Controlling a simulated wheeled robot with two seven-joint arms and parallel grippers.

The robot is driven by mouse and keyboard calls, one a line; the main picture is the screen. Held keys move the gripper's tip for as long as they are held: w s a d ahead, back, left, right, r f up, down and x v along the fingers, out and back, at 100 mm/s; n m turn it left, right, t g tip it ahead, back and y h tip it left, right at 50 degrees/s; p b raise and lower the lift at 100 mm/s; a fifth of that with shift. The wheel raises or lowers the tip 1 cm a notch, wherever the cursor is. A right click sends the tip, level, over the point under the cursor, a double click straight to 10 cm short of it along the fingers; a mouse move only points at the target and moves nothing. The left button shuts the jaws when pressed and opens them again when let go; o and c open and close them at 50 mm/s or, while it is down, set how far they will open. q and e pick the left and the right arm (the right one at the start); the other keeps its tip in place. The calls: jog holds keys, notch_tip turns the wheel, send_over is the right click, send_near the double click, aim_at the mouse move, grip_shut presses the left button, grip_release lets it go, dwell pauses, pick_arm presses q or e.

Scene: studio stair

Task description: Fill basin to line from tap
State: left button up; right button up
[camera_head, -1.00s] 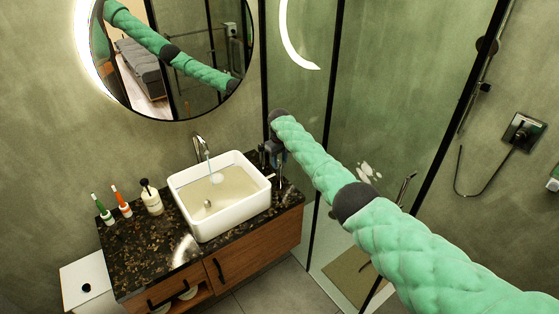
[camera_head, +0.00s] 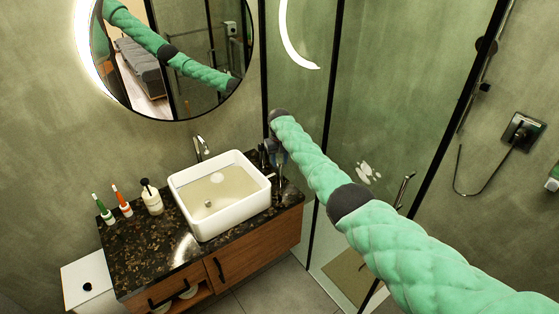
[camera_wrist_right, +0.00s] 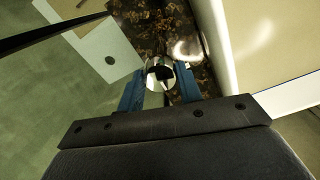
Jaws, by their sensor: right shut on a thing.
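The white rectangular basin (camera_head: 236,216) sits on the dark speckled counter and holds pale, clear water (camera_head: 228,192). Its drain shows through the water; I cannot make out a fill line. The chrome tap (camera_head: 200,146) stands behind the basin, with no stream visible below its spout. My right gripper (camera_head: 273,158) is at the basin's right side, partly hidden by my arm. In the right wrist view, its blue fingers (camera_wrist_right: 160,90) are shut on a round chrome tap handle (camera_wrist_right: 160,72). The basin wall (camera_wrist_right: 214,45) is beside it. My left gripper is not in view.
A green bottle (camera_head: 102,209), an orange bottle (camera_head: 121,201) and a soap dispenser (camera_head: 151,197) stand left of the basin. The counter front (camera_head: 150,262) is bare. Shower glass (camera_head: 300,110) stands close right; a round mirror (camera_head: 190,40) hangs above.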

jog(key=o, duration=0.9)
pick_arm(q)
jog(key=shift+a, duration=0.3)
pick_arm(e)
jog(key=shift+o, duration=0.5)
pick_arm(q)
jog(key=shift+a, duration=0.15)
pick_arm(e)
jog(key=shift+r, duration=0.1)
jog(key=shift+r, duration=0.2)
notch_tip(320, 180, up, 6)
jog(key=shift+w+f+b, duration=0.1)
jog(key=shift+b, duration=1.1)
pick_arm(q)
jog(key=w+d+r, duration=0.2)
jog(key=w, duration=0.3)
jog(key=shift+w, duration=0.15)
pick_arm(e)
jog(key=shift+r, duration=0.75)
